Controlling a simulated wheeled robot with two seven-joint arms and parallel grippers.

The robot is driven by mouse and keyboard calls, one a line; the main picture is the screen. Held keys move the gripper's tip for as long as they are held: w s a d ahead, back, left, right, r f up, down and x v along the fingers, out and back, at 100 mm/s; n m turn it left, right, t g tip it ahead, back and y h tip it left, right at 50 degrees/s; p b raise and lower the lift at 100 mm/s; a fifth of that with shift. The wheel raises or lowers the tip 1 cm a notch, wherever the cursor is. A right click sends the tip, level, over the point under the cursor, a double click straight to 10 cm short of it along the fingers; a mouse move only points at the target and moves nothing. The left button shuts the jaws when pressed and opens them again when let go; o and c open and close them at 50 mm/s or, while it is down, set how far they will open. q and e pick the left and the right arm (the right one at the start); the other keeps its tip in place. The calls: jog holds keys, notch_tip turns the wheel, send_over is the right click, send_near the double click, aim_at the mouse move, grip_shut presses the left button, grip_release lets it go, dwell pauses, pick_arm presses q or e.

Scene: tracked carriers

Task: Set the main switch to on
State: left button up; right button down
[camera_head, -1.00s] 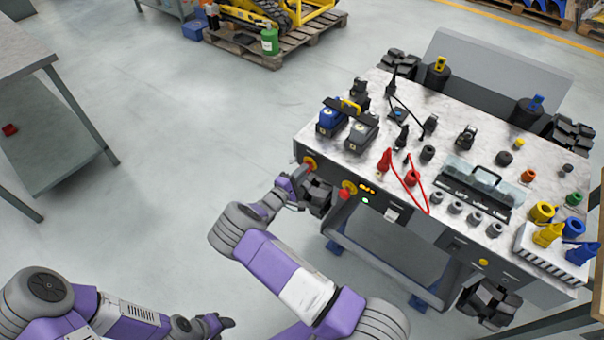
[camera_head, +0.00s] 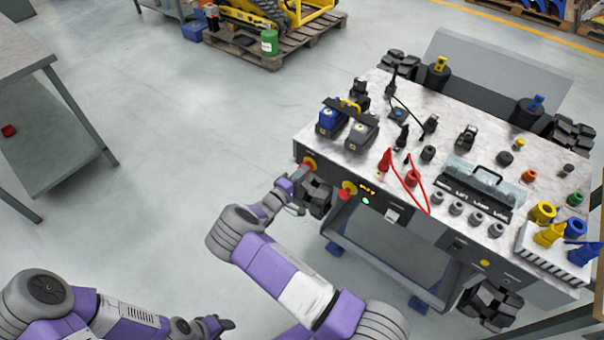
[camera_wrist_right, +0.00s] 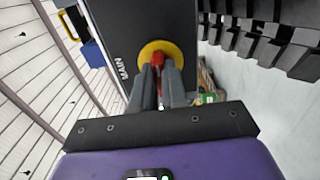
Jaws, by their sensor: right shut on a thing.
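The main switch (camera_head: 309,162) is a red handle on a round yellow plate at the near left corner of the carrier's front panel. In the right wrist view its yellow plate (camera_wrist_right: 173,47) sits beside the word MAIN on the dark panel. My right gripper (camera_head: 297,177) is at the switch, and its two grey fingers (camera_wrist_right: 158,80) are shut on the red handle. The fingers hide part of the handle, so I cannot tell its exact setting. My left gripper (camera_head: 222,322) is low in the head view, away from the carrier; its jaws are too small to read.
A red button on a yellow base (camera_head: 348,190), a lit display (camera_head: 368,191) and a green light (camera_head: 365,201) are right of the switch. The carrier's top (camera_head: 365,150) bears batteries, plugs and a red cable. Black tracks flank it.

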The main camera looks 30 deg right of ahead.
jog(key=c, duration=1.2)
grip_release()
jog(key=shift+o, duration=0.2)
jog(key=shift+a, duration=0.1)
jog(key=p+v, duration=0.1)
jog(key=v, duration=0.6)
jog(key=shift+a, duration=0.15)
jog(key=shift+s, duration=0.1)
